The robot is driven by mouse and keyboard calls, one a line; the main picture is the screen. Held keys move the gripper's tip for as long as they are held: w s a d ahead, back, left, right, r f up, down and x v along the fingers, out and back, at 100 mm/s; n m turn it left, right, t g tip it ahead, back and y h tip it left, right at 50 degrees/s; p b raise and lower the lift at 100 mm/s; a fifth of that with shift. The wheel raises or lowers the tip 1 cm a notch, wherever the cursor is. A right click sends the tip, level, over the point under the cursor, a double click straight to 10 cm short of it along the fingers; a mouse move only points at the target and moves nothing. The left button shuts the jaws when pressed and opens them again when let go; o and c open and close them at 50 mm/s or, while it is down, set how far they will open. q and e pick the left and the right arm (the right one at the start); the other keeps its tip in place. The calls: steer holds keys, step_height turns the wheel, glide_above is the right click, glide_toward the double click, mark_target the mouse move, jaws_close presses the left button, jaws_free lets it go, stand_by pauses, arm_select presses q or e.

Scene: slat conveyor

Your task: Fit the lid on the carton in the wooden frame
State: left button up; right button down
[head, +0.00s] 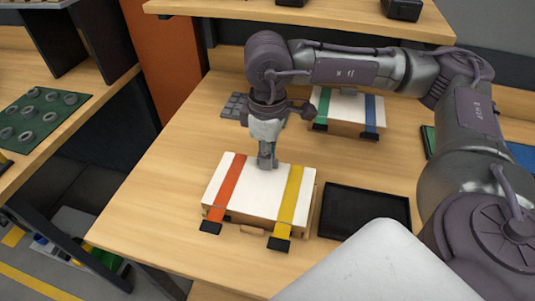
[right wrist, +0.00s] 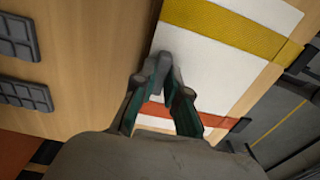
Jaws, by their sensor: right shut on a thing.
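A white lid (head: 258,200) with an orange-red strap and a yellow strap, both with black ends, lies over a light wooden body at the front of the table. It also shows in the right wrist view (right wrist: 210,65). My right gripper (head: 267,162) points down and is shut on the lid's far edge; its fingers (right wrist: 168,72) are close together there in the wrist view. The wooden frame (head: 252,230) shows only as wood below the lid's near edge. The lid hides the carton, and I cannot tell whether it is fully seated. My left gripper is not in view.
A second white-topped box (head: 345,108) with green and blue straps stands behind. A black tray (head: 364,211) lies right of the lid. A dark grey ribbed piece (head: 235,105) lies behind my gripper. The table's left part is clear.

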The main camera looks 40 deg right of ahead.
steer(key=c, duration=1.1)
jaws_free()
steer(key=shift+r, duration=0.1)
step_height(320, 180, up, 12)
steer(key=shift+f, duration=0.1)
